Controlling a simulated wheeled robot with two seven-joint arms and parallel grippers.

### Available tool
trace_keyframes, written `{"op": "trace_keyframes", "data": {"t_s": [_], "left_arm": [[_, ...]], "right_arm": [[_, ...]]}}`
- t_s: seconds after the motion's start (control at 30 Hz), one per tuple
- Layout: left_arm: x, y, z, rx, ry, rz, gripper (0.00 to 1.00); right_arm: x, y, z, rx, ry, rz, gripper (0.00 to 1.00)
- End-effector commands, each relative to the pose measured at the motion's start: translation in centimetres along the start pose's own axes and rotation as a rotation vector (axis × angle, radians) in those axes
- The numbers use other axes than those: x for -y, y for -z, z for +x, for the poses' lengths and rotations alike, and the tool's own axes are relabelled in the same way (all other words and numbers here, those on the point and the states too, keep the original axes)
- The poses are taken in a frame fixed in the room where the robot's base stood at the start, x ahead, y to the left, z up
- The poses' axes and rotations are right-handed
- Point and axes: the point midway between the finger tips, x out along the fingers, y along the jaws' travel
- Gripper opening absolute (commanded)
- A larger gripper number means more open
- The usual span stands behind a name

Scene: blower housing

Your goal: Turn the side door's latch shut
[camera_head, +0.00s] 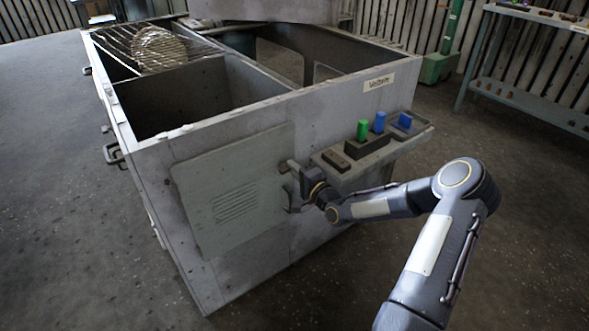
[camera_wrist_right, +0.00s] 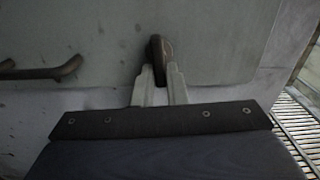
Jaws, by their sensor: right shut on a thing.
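The side door (camera_head: 222,180) is a grey-green panel with louvre slits, lying flat against the front of the grey housing. My right gripper (camera_head: 291,188) is at the door's right edge. In the right wrist view, the gripper (camera_wrist_right: 160,82) is shut on the brown, worn latch (camera_wrist_right: 158,48), which stands up between the two pale fingertips. The fingers hide the latch's lower part, and in the head view the gripper covers most of it. A brown bar handle (camera_wrist_right: 45,70) sits left of the latch in the wrist view. My left gripper is not in view.
A small shelf (camera_head: 345,180) with green and blue pieces juts from the housing just above and right of my right gripper. The housing (camera_head: 150,160) is open on top, with a wire grate (camera_head: 115,50) at the back left. A workbench (camera_head: 525,95) stands far right.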

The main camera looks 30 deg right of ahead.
Motion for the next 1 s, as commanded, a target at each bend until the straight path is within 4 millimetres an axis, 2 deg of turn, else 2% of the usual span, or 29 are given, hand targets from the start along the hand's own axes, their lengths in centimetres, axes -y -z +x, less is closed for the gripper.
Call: {"op": "trace_keyframes", "data": {"t_s": [0.3,0.73,0.77,0.8,0.9,1.0], "left_arm": [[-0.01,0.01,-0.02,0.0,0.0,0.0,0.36],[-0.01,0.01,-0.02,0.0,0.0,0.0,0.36],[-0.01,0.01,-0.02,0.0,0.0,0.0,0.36],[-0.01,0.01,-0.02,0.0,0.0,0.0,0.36],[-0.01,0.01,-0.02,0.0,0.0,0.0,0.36],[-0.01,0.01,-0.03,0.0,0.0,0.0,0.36]], "right_arm": [[-0.38,-0.39,-0.04,0.009,-0.008,0.078,0.0],[-0.35,-0.45,-0.02,0.01,-0.007,0.083,0.0],[-0.35,-0.46,-0.02,0.01,-0.007,0.083,0.16],[-0.33,-0.45,-0.02,0.01,-0.006,0.083,0.21],[-0.27,-0.36,-0.01,0.008,-0.005,0.082,0.33],[-0.22,-0.26,0.0,0.006,-0.003,0.081,0.33]]}}
